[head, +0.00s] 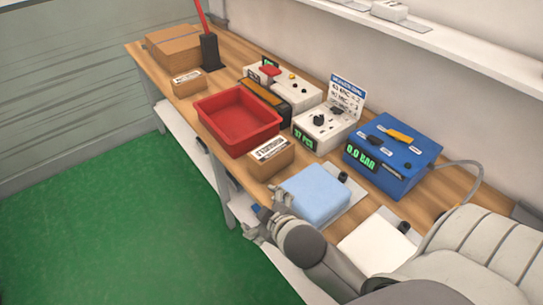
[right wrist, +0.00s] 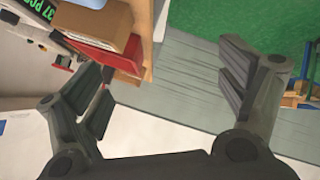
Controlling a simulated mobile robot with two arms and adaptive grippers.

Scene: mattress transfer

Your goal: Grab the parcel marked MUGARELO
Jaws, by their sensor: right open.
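A brown parcel (head: 262,164) with a white label stands on the bench at the near side of the red tray. A smaller brown parcel (head: 189,87) with a white label stands beyond the tray. Both labels are too small to read, so I cannot tell which says MUGARELO. My right gripper (head: 263,215) is open and empty at the bench's front edge, beside the light blue block and apart from the parcels. In the right wrist view the open fingers (right wrist: 168,92) have nothing between them, and a brown parcel (right wrist: 92,24) shows at upper left. My left gripper is not in view.
A red tray (head: 215,108), a light blue block (head: 315,192), a blue pressure box (head: 393,170) and white instrument boxes (head: 322,132) crowd the wooden bench. A flat cardboard box (head: 172,48) lies at the far end. The green floor (head: 120,220) in front is clear.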

